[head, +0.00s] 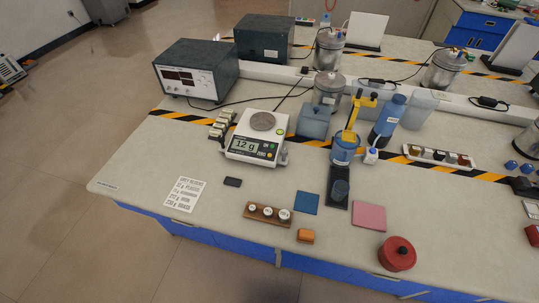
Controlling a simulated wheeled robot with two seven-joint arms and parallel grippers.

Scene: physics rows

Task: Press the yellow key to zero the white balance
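The white balance (276,133) stands on the bench left of centre, with a round metal pan on top. Its lit display (244,146) reads 12 g. Small keys sit on the front panel right of the display; a yellow one (269,155) appears low on the panel beside a label, but it is too small to make out clearly. Nothing touches the balance keys. Neither of my grippers shows in the head view.
A printed card (185,194) and a dark small block (232,182) lie in front of the balance. A wooden weight holder (267,214) is nearer the front edge. The bench just before the balance is mostly clear.

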